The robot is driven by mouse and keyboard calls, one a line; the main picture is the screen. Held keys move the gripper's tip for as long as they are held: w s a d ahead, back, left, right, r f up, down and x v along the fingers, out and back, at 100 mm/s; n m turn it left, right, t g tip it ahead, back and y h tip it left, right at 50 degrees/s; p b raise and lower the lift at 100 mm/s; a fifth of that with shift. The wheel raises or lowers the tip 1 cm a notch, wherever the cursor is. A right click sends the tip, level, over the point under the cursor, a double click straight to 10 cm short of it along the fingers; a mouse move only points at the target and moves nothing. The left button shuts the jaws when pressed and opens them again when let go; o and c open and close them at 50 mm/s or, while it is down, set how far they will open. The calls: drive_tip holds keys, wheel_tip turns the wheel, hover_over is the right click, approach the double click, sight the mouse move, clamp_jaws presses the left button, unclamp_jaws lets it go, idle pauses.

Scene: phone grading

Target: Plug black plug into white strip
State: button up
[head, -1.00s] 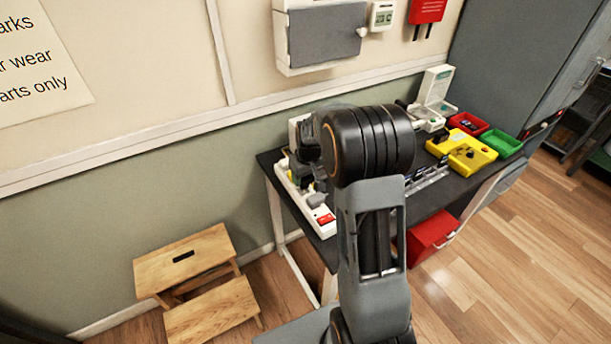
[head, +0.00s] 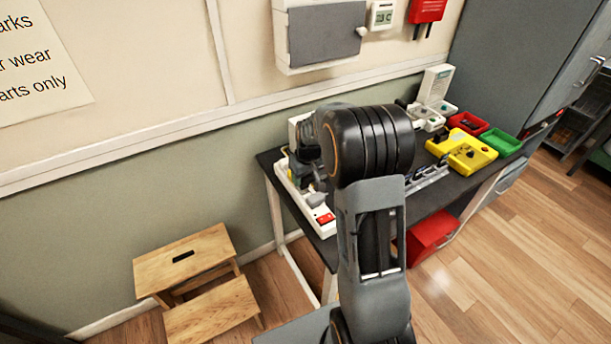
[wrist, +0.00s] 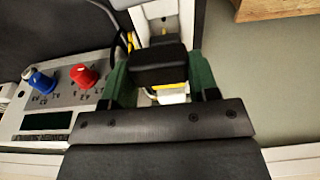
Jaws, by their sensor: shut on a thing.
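The white strip (head: 296,192) lies along the left edge of the dark table in the head view, with a red switch at its near end. It also shows in the wrist view (wrist: 190,20), beyond and under the plug. The black plug (wrist: 158,62) sits between the green-padded fingers of my gripper (wrist: 160,78), which is shut on it. The plug is over or at the strip. Its prongs are hidden, so I cannot tell how far in it is. In the head view my arm hides most of the gripper and plug.
A grey panel (wrist: 55,105) with a blue knob (wrist: 38,80) and a red knob (wrist: 83,76) stands left of the gripper in the wrist view. Yellow (head: 462,152), red (head: 468,123) and green (head: 502,143) trays stand at the table's right. A wooden step stool (head: 185,262) is on the floor.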

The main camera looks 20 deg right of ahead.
drive_tip(key=shift+f+b, duration=1.05)
drive_tip(key=shift+f, duration=0.5)
idle(0.4)
drive_tip(key=o, duration=1.2)
drive_tip(key=shift+r, duration=0.1)
